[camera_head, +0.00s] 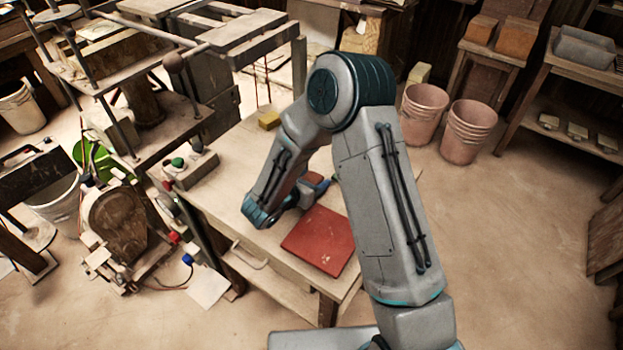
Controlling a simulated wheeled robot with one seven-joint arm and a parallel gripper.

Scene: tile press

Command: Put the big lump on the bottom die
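My arm reaches over the wooden table, and my gripper (317,188) is low above it, near the far edge of the red board. An orange-brown lump (312,178) shows right beside the gripper, partly covered by it. I cannot tell whether the fingers are around it or only near it, nor whether they are open or shut. The press (172,62), with wooden beams and metal posts, stands left of the table. A flat plate (187,128) shows low in it; I cannot make out clearly which part is the bottom die.
A red board (320,240) lies on the table (228,187). A small yellow block (269,120) lies at the far side. A control box (190,167) with a green button stands at the left edge. Pink buckets (468,131) stand on the floor behind.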

